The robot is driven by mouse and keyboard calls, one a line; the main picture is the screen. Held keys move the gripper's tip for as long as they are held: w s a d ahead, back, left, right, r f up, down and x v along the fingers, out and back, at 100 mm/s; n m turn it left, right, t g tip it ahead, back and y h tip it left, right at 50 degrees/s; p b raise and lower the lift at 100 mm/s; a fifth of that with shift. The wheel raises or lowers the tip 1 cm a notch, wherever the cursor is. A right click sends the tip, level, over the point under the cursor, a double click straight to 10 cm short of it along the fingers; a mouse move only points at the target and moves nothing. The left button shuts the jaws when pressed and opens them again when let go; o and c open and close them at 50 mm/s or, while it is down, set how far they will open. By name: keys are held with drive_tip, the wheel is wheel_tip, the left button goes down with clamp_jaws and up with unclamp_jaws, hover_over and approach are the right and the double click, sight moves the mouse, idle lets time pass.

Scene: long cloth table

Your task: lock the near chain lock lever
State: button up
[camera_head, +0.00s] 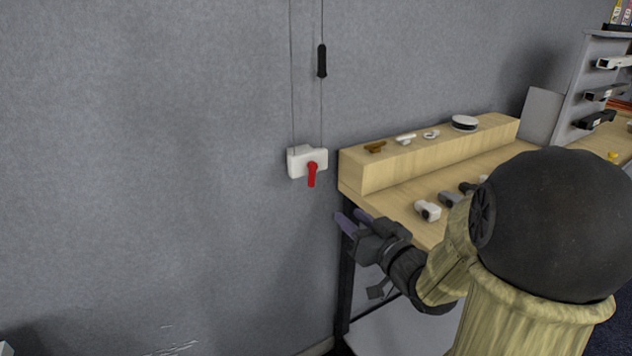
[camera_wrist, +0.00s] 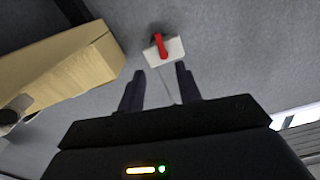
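The chain lock is a white box (camera_head: 303,162) on the grey wall, left of the wooden bench. Its red lever (camera_head: 312,174) points down in the head view. Two thin cords run up from the box, one carrying a black handle (camera_head: 322,61). In the wrist view the white box (camera_wrist: 174,49) and red lever (camera_wrist: 160,46) lie beyond the fingertips, between them in direction. My gripper (camera_head: 351,219) is below and right of the lock, beside the bench's left end, apart from the lever. In the wrist view my gripper (camera_wrist: 160,73) has its fingers spread with nothing between them.
The wooden bench (camera_head: 395,197) with a raised back shelf (camera_head: 372,173) stands close to my gripper on the right. Small fittings, including a white one (camera_head: 428,210), lie on it. A display rack (camera_head: 590,85) stands at the far right. The wall left of the lock is clear.

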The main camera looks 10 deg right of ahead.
sight(312, 183)
drive_tip(key=p+x, duration=0.8)
drive_tip(key=x, duration=0.7)
drive_tip(key=shift+w+a, duration=0.1)
drive_tip(key=shift+w, duration=0.05)
drive_tip(key=shift+f, duration=0.1)
clamp_jaws()
